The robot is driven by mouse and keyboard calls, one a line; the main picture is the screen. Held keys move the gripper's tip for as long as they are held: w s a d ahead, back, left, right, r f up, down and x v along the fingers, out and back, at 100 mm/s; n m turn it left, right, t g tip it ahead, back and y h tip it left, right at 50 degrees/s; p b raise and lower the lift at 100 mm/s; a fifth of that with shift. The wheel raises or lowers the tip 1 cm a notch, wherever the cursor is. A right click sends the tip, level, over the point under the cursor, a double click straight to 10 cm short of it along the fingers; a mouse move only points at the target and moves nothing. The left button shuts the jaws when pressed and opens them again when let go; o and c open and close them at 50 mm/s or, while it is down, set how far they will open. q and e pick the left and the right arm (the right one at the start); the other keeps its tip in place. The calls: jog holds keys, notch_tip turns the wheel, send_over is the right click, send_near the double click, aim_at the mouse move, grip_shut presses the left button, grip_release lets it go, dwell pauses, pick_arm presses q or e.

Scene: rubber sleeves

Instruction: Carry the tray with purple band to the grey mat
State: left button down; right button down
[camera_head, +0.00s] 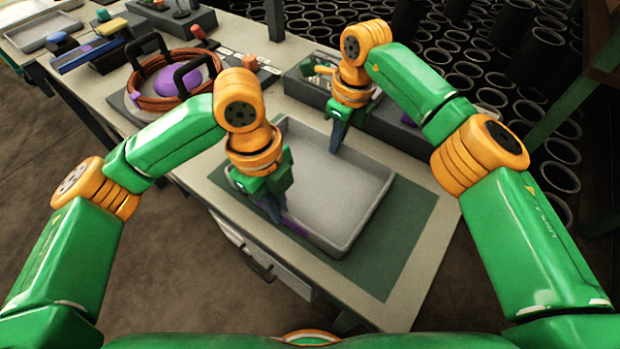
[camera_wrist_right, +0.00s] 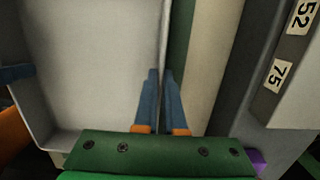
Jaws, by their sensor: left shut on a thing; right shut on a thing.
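The grey tray (camera_head: 345,190) is empty and lies over a dark green mat (camera_head: 395,245); I cannot tell if it touches the mat. A purple band (camera_head: 293,226) shows on its left wall. My left gripper (camera_head: 274,212) is shut on the tray's left rim, beside the band. My right gripper (camera_head: 338,140) is shut on the rim at the tray's far side. In the right wrist view the right gripper's blue fingers (camera_wrist_right: 160,100) straddle the wall of the tray (camera_wrist_right: 90,65). I cannot make out a separate grey mat.
A base with copper coils, black handles and a purple dome (camera_head: 178,80) stands at the back left of the table. A grey holder (camera_head: 385,115) lies just beyond the tray. Several black tubes (camera_head: 490,60) stand beyond the table. The table's front left edge is close to the tray.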

dwell(0.8)
